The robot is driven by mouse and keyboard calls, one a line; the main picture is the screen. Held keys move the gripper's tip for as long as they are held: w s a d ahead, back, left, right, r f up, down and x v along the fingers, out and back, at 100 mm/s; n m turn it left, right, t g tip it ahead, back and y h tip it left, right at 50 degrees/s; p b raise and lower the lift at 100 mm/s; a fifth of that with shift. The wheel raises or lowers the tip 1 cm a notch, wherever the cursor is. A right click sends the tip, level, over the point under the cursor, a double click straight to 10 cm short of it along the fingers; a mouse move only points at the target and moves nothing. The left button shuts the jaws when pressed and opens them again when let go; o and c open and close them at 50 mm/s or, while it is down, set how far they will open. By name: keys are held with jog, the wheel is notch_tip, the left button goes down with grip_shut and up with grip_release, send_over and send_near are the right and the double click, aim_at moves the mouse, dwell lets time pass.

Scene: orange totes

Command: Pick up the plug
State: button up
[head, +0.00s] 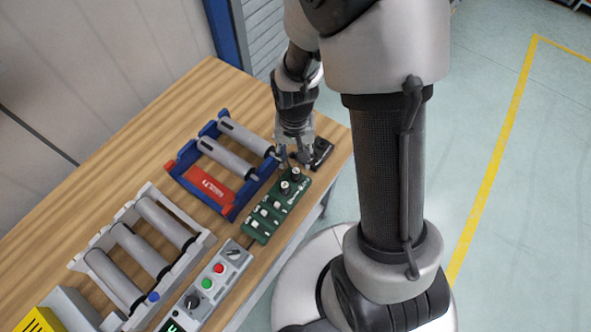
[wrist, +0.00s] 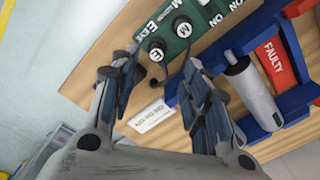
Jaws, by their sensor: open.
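A green panel (head: 258,224) lies near the table's right edge, with two round black plugs at its far end. The nearer plug (head: 285,187) and the farther plug (head: 297,173) look upright in the panel. In the wrist view the two plugs show as dark round tops, one (wrist: 157,50) between the fingertips' directions and one (wrist: 183,28) beyond it. A thin dark cable runs beside the first. My gripper (head: 294,161) is just above the panel's far end. Its fingers (wrist: 157,66) are spread and empty. I cannot tell whether a finger touches a plug.
A blue rack (head: 183,170) with grey rollers and a red label stands left of the panel. A grey rack (head: 192,249) with more rollers and a control box (head: 217,270) are nearer. A black object (head: 321,152) lies beside my gripper. The table's far left (head: 190,92) is clear.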

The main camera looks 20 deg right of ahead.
aim_at(296, 171)
notch_tip(296, 171, down, 4)
jog(key=shift+r+b, duration=0.15)
jog(key=shift+b, duration=0.15)
jog(key=shift+w+d+f+b, duration=0.15)
jog(key=shift+f+b, duration=0.2)
jog(key=shift+f, duration=1)
jog(key=shift+w+d+f+b, duration=0.15)
jog(key=shift+f+b, duration=0.2)
jog(key=shift+f, duration=1)
grip_shut()
